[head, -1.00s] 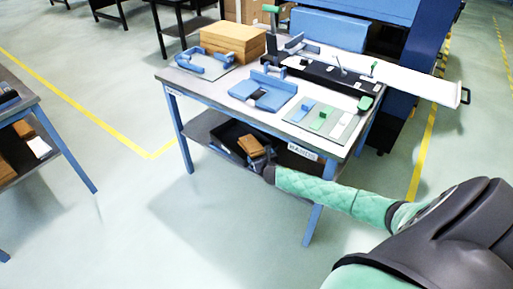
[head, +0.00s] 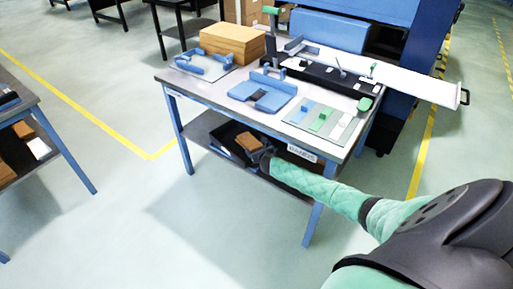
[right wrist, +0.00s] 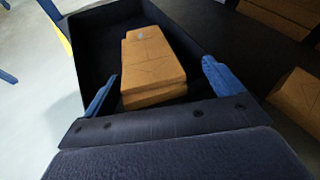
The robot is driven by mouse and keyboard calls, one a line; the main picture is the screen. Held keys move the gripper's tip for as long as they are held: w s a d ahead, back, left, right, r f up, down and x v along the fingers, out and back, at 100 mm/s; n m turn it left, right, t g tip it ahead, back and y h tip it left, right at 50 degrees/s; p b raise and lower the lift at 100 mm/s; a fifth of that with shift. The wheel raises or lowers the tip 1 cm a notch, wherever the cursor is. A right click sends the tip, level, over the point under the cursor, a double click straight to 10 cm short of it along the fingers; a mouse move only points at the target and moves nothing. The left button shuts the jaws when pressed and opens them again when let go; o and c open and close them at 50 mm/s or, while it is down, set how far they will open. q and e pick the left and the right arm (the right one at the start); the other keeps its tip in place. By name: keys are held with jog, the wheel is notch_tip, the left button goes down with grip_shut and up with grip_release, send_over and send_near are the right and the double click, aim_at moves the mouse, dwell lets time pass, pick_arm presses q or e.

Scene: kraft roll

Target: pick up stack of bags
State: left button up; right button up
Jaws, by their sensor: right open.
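A stack of brown bags (right wrist: 152,62) lies in a black tray (right wrist: 85,50) in the right wrist view. In the head view the stack (head: 248,142) sits on the lower shelf of the work table. My right gripper (right wrist: 158,92) is open, with one blue finger on each side of the stack's near end. I cannot tell whether the fingers touch the bags. In the head view the right gripper (head: 262,158) is small and partly merges with the dark tray. My left gripper is not in view.
The table top (head: 222,101) just above holds a brown block (head: 232,43), blue fixtures (head: 263,90) and a green and grey plate (head: 323,122). A blue table leg (head: 313,211) stands near my arm. More brown stacks (right wrist: 297,97) lie right of the tray.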

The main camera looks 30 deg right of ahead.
jog(key=shift+c, duration=0.4)
jog(key=c, duration=1.1)
